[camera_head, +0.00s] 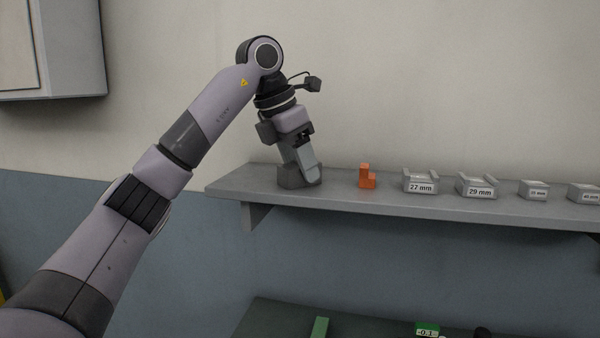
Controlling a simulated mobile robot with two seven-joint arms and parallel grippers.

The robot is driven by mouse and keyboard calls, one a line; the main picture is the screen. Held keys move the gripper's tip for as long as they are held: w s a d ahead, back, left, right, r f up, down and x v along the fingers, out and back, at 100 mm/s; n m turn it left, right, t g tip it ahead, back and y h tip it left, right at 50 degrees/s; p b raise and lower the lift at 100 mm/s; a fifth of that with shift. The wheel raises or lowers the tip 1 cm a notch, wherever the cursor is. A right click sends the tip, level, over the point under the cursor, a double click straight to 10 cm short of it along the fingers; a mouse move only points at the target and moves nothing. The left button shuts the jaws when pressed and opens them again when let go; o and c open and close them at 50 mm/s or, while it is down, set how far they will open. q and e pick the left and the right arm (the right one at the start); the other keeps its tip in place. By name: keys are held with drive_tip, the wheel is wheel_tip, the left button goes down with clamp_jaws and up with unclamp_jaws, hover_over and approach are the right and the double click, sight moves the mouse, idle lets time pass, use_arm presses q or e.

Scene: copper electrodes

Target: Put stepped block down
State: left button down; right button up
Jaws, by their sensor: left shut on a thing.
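My left gripper (301,176) points down at the left end of the wall shelf (340,200). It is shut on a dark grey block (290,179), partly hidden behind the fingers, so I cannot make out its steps. The block is at the shelf top; I cannot tell whether it rests on it or hangs just above. A small orange stepped piece (367,179) stands on the shelf to the right, apart from the gripper. My right gripper is not in view.
Grey labelled blocks stand in a row farther right, among them the 27 mm block (420,186) and the 29 mm block (476,190). Below is a dark green surface (270,321) with a green piece (319,328). A grey cabinet (75,50) hangs upper left.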

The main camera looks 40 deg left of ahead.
use_arm(q)
drive_tip(key=shift+r, duration=0.2)
wheel_tip(320, 180, up, 10)
idle(1.0)
drive_tip(key=shift+f, duration=0.25)
